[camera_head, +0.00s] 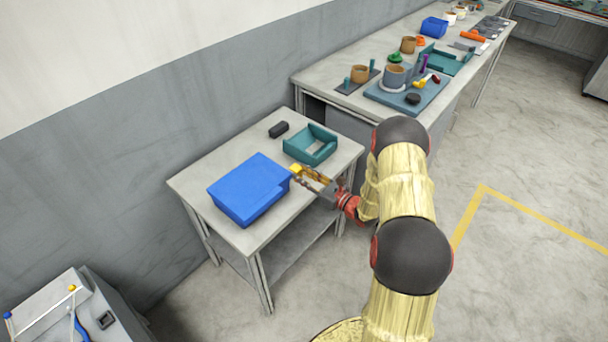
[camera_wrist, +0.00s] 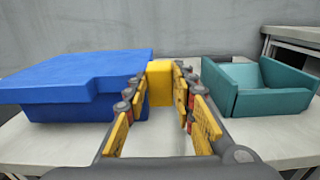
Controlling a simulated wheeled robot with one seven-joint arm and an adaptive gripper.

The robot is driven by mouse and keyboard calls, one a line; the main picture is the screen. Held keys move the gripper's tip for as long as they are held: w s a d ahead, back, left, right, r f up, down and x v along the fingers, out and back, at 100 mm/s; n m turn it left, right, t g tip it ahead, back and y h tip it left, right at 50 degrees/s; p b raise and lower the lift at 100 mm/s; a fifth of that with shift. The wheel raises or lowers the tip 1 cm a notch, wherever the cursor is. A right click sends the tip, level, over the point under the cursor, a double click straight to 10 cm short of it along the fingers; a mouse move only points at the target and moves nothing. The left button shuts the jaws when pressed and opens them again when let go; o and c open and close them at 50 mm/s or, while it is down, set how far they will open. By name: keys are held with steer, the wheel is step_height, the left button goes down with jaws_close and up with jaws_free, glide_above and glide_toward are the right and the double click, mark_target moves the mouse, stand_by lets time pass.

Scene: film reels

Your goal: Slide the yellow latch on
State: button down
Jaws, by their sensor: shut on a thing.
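The yellow latch (camera_wrist: 160,84) is a small yellow block at the right side of the blue box (camera_wrist: 75,83) in the wrist view. The blue box has a closed, flat top and sits on the small table in the head view (camera_head: 250,188). My gripper (camera_wrist: 163,88) has its yellow-padded fingers on either side of the latch and is shut on it. In the head view my gripper (camera_head: 300,172) reaches the right edge of the blue box, with a bit of yellow at its tips. The fingers partly cover the latch.
A teal open tray (camera_head: 311,145) stands right behind the blue box, with a small black block (camera_head: 279,130) beside it. The grey table (camera_head: 195,182) is bare around them. A longer workbench (camera_head: 330,82) with several parts adjoins at the back right.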

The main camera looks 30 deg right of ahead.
mark_target(290, 176)
steer(key=a, duration=0.1)
steer(key=s+a, duration=0.1)
steer(key=a, duration=0.1)
steer(key=shift+s+a+r+p, duration=0.1)
steer(key=shift+p, duration=0.3)
steer(key=c, duration=1.5)
jaws_free()
steer(key=shift+o, duration=0.2)
steer(key=v, duration=1.2)
